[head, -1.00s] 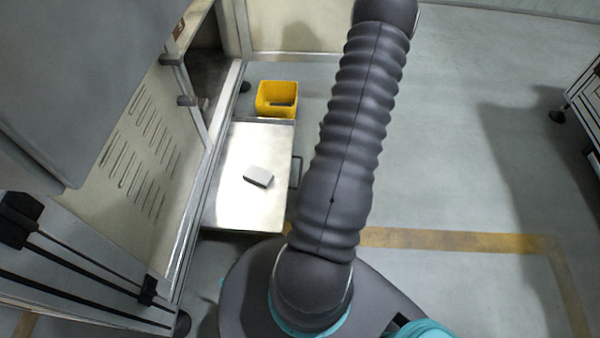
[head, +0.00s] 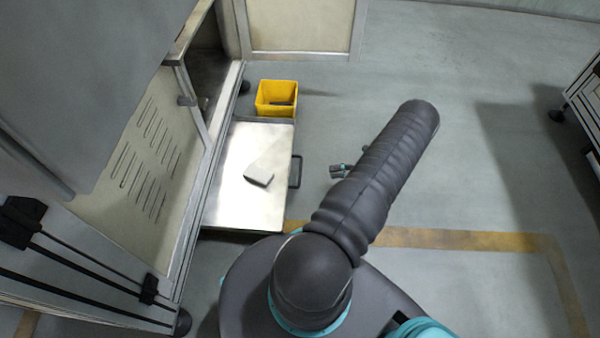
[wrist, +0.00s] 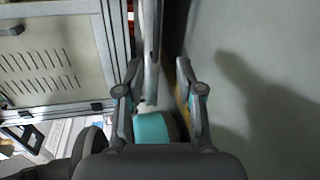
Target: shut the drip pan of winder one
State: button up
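The drip pan (head: 225,205) is a pale metal tray pulled out low from the winder on the left in the head view. Its dark handle (head: 296,172) is on its right edge. A small grey block (head: 259,176) lies on the pan. My gripper (head: 338,171) shows small and partly hidden by my arm, to the right of the handle with a visible gap. In the wrist view my gripper (wrist: 160,92) has its two fingers spread apart. A pale narrow strip shows between them; I cannot tell which part it is.
The winder cabinet (head: 150,160) with a vented panel fills the left. A yellow bin (head: 277,98) with something dark inside stands on the floor just behind the pan. Another machine stands at the far right edge. The floor (head: 450,150) right of the pan is clear.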

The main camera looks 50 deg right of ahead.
aim_at(300, 172)
jog(key=shift+m, duration=0.5)
jog(key=x, duration=0.9)
jog(key=p+x, duration=0.1)
jog(key=x, duration=0.3)
jog(key=shift+w+a+r, duration=0.3)
jog(key=shift+w, duration=0.05)
grip_shut()
